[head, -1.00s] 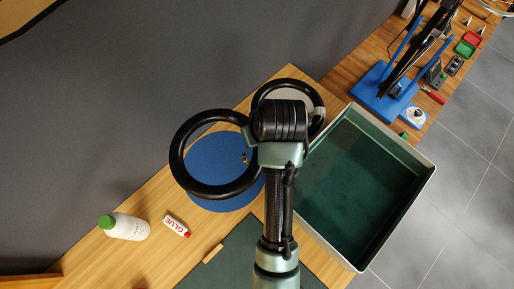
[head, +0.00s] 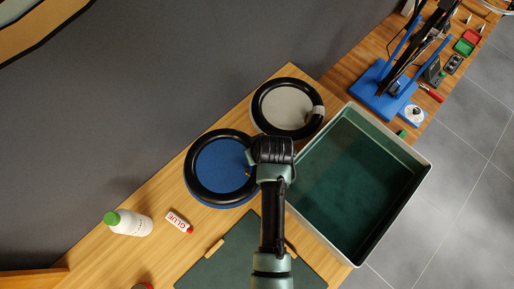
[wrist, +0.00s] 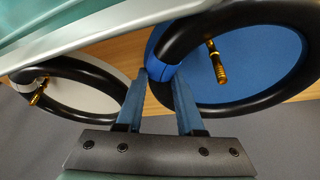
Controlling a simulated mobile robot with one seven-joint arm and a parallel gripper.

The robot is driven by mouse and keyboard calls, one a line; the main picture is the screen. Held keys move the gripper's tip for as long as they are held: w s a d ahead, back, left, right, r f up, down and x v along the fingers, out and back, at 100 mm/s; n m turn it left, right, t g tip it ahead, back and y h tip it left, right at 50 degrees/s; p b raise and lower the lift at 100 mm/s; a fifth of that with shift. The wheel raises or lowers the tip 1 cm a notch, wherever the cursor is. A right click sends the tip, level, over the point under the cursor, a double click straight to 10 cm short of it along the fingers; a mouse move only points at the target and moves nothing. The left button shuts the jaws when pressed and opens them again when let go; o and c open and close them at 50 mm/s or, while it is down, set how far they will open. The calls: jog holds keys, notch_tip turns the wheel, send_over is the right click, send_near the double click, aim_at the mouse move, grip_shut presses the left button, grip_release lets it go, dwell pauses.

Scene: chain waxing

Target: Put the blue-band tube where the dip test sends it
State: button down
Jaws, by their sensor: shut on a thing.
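The blue-band tube is a black ring (head: 190,180) over the blue round pad (head: 215,206) on the wooden bench. It lies on the pad or just above it; I cannot tell which. In the wrist view, my gripper (wrist: 160,76) is shut on this tube at its blue band (wrist: 183,58); a brass valve (wrist: 216,62) points inward. In the head view my arm hides the fingers and the band. A second black tube with a pale band (head: 318,111) lies on the light grey round pad (head: 285,106). The water tank (head: 394,217) stands to the right, with dark green water inside.
A white bottle with a green cap (head: 132,225) and a glue tube (head: 178,221) stand and lie at the lower left. A dark green mat (head: 225,268) is at the front. A blue stand (head: 374,92) and small tools are beyond the tank.

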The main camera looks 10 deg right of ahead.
jog(key=c, duration=0.5)
grip_release()
jog(key=shift+r, duration=0.1)
